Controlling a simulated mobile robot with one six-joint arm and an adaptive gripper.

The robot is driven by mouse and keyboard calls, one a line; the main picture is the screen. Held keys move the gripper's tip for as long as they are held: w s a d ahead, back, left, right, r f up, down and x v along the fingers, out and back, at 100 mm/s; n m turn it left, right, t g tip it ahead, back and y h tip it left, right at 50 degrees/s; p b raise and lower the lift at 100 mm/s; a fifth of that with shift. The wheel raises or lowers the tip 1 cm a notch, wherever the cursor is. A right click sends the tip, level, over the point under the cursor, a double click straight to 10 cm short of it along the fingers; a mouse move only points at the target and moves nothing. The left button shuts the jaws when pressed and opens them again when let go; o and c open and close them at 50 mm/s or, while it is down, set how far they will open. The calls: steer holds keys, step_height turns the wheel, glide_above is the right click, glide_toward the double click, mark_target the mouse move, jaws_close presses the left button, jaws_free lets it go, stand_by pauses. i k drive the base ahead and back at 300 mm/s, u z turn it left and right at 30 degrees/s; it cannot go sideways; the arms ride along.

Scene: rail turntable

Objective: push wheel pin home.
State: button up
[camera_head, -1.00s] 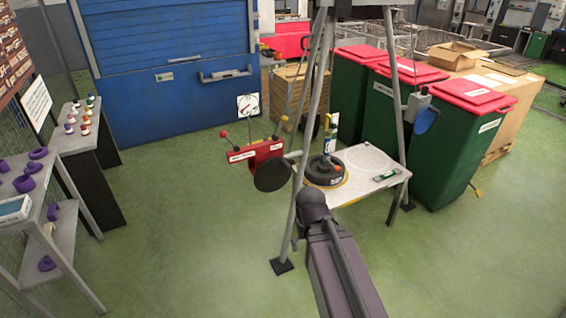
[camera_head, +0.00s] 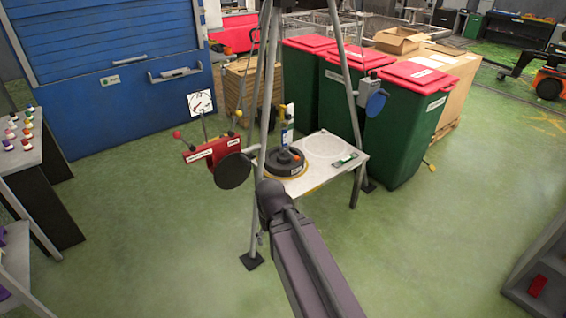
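I cannot pick out the wheel pin for certain. A black round wheel-like base (camera_head: 284,163) lies on a white table (camera_head: 310,180) and carries an upright white and blue piece (camera_head: 287,125). My arm reaches up from the bottom edge to a joint just below the table's left side. My gripper is not seen; the arm's far part is hidden.
A grey tripod frame (camera_head: 352,95) straddles the table, with a foot (camera_head: 251,261) on the floor. Green bins with red lids (camera_head: 408,125) stand behind right. A shelf (camera_head: 15,165) with small parts is at left, and another shelf (camera_head: 540,275) at lower right. Green floor between is open.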

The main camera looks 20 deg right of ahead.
mark_target(296, 158)
steer(key=k, duration=0.65)
steer(key=z, duration=0.3)
steer(key=i, duration=1.55)
steer(key=u, duration=0.25)
